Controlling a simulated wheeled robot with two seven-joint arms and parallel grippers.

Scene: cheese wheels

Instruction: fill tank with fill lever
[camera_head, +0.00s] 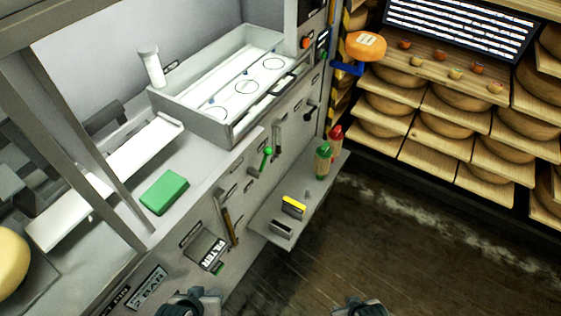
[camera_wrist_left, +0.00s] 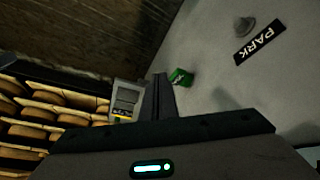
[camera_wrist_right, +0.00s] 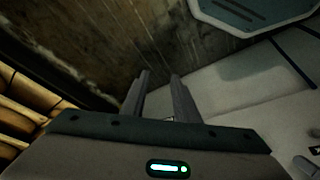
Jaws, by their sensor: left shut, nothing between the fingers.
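The tank (camera_head: 215,128) looks like a shallow grey basin with a white inside and round outlines, set in the counter. Several levers stand on the front panel below it. One lever with a green knob (camera_head: 267,153) is nearest the basin's front corner; I cannot read which is the fill lever. My left gripper (camera_head: 193,299) is at the bottom of the head view, below the panel; in the left wrist view its fingers (camera_wrist_left: 163,92) are together and empty. My right gripper (camera_head: 362,307) is over the floor; in the right wrist view its fingers (camera_wrist_right: 160,95) are apart and empty.
A narrow shelf (camera_head: 262,222) juts from the panel, with a yellow-topped item (camera_head: 293,207) and red and green bottles (camera_head: 324,160). A green block (camera_head: 164,192) lies on the counter. Cheese racks (camera_head: 460,130) stand at right. Floor at lower right is clear.

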